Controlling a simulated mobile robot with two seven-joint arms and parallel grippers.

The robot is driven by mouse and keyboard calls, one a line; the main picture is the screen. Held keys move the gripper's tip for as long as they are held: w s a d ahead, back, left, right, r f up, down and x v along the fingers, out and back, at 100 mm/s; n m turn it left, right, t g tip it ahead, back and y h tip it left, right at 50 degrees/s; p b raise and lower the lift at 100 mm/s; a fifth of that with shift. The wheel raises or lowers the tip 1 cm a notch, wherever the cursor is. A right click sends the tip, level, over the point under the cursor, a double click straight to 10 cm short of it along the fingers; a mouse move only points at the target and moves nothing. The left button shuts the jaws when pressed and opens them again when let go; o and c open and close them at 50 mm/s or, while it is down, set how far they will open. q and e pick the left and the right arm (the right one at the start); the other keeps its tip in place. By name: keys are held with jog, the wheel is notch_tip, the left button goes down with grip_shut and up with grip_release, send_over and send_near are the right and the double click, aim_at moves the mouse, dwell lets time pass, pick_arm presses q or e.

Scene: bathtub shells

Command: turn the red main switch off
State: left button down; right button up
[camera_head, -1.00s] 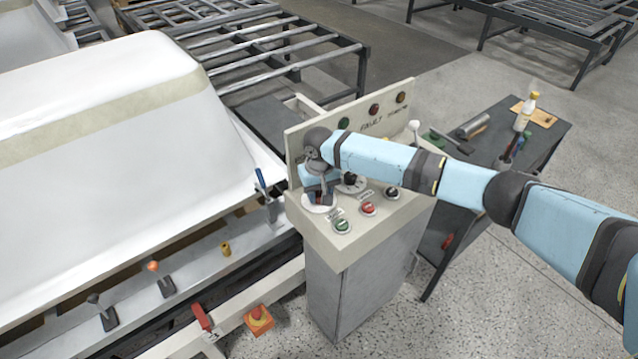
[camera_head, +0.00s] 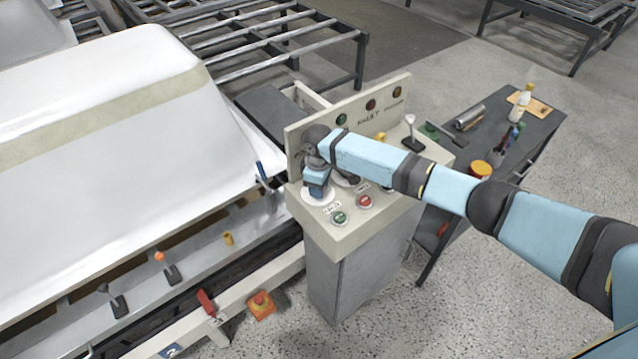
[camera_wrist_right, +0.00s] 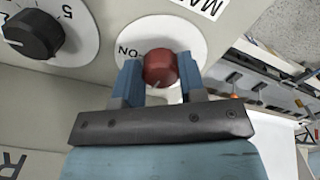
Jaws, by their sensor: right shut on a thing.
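The red main switch (camera_wrist_right: 160,67) is a round red knob on a white dial plate. It sits between the two blue fingers of my right gripper (camera_wrist_right: 160,82), which is shut on it. A short pale mark shows on the knob's lower edge. The dial's "ON" lettering, upside down in the wrist view, is left of the knob. In the head view my right gripper (camera_head: 317,187) reaches down to the white dial plate (camera_head: 319,198) at the console's left end and hides the knob. My left gripper is not in view.
Green (camera_head: 340,218) and red (camera_head: 364,201) push buttons sit close to my gripper on the console. A black selector knob (camera_wrist_right: 33,34) is beside it. The console's upright panel (camera_head: 355,105) stands behind. A white tub shell (camera_head: 110,140) is at left.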

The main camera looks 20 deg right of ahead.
jog(key=shift+n, duration=0.6)
jog(key=o, duration=0.9)
jog(key=shift+r, duration=0.1)
notch_tip(320, 180, up, 14)
jog(key=shift+f+b, duration=0.15)
jog(key=shift+b, duration=0.65)
